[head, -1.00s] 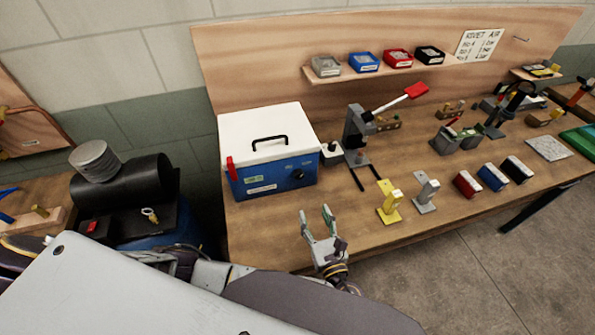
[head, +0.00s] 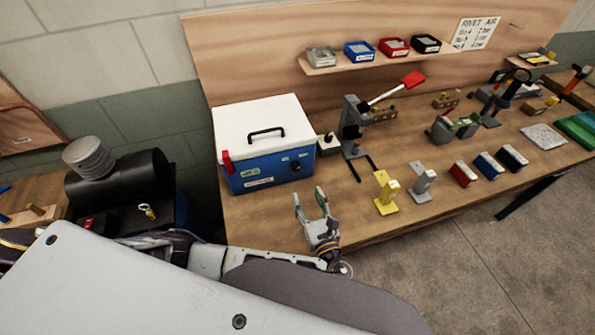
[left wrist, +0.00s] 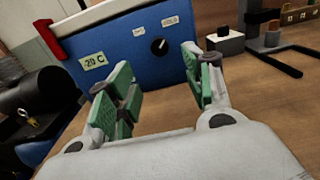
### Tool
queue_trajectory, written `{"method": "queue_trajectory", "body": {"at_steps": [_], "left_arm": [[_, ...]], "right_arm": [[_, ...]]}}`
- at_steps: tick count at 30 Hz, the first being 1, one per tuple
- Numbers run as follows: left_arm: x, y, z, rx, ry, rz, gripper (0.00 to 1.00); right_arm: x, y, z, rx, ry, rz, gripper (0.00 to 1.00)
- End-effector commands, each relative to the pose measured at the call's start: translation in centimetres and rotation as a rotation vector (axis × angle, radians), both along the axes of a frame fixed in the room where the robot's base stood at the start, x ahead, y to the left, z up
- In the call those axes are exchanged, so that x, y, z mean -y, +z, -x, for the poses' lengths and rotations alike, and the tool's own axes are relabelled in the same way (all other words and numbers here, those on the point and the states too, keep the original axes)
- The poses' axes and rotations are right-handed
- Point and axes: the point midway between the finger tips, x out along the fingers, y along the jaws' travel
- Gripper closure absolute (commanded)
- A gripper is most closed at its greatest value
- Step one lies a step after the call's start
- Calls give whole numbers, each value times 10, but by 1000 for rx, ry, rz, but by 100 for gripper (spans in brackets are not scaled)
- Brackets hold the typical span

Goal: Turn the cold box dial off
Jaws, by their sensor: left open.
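The cold box (head: 266,143) is a blue box with a white lid, a black handle and a red latch, standing on the bench. Its black dial (head: 295,167) is on the right of the blue front face. In the left wrist view the dial (left wrist: 158,46) has a white pointer mark and sits between an upper label and a "COLD" label. My left gripper (head: 309,198) is open and empty, in front of the box and apart from it. Its green-padded fingers (left wrist: 160,90) frame the dial in the wrist view. My right gripper is not in view.
A small grey block with a black knob (head: 328,142) stands right of the box, beside a lever press (head: 352,128). Yellow (head: 386,193) and grey (head: 423,181) stands are to the right of my left gripper. Bare bench lies between the gripper and the box.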

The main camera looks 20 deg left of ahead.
Motion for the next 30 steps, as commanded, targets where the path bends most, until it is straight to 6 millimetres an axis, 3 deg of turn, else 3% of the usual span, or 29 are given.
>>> {"method": "queue_trajectory", "body": {"at_steps": [21,30], "left_arm": [[-53,2,-77,1,2,-3,49],[-63,1,-92,-1,1,-1,49]], "right_arm": [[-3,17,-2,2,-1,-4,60],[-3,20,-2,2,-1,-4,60]]}}
